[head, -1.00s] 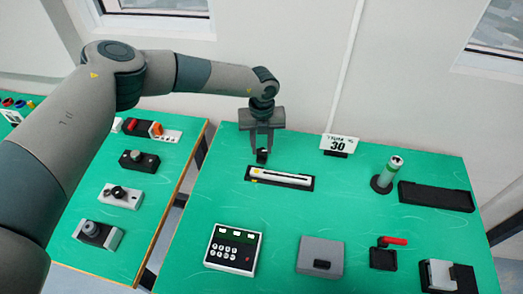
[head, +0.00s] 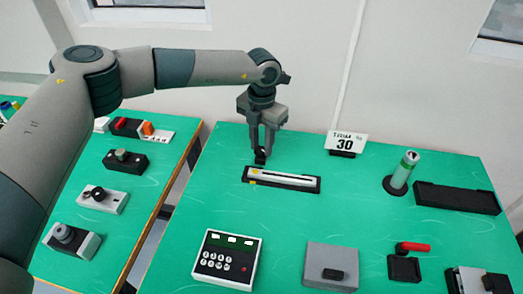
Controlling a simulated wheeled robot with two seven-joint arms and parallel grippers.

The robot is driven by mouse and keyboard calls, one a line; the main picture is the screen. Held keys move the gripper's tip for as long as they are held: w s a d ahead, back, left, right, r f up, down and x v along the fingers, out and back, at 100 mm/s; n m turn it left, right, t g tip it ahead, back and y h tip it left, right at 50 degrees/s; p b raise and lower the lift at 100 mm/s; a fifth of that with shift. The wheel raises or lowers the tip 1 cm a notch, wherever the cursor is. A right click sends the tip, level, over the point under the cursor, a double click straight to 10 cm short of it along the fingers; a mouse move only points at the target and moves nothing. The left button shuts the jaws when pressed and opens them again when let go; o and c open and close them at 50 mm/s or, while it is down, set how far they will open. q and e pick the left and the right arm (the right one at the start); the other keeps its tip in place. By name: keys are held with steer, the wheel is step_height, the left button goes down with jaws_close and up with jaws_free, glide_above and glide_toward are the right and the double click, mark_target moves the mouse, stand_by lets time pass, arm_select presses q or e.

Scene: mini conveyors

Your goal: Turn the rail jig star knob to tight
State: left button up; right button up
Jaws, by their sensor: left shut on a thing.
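The rail jig (head: 283,179) is a black base with a white slotted bar and a yellow mark at its left end, lying at the back left of the green table. A small black knob (head: 260,157) stands at the jig's left end. My left gripper (head: 262,150) points down over that end, its fingers shut on the knob. The fingers hide part of the knob, so its star shape and how tight it is cannot be made out. My right gripper does not show.
A keypad box (head: 227,258), a grey box (head: 331,264) and a red-handled switch (head: 406,262) are in front. Green table surface lies between.

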arm_select(q)
steer(key=shift+f+m+b, duration=0.15)
steer(key=shift+m+b, duration=0.95)
steer(key=shift+b, duration=0.15)
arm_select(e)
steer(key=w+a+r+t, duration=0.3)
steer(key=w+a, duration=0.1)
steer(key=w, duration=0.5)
arm_select(q)
steer(key=m+b, duration=0.3)
steer(key=b, duration=0.1)
steer(key=m+b, duration=0.3)
steer(key=shift+s+m, duration=0.1)
steer(key=shift+m, duration=0.3)
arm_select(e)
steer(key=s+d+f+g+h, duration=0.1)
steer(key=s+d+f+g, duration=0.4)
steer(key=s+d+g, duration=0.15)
arm_select(q)
steer(key=m+b, duration=0.2)
steer(key=m, duration=0.1)
steer(key=shift+s+r+m, duration=0.1)
steer(key=shift+r+m, duration=0.15)
steer(key=shift+m, duration=0.45)
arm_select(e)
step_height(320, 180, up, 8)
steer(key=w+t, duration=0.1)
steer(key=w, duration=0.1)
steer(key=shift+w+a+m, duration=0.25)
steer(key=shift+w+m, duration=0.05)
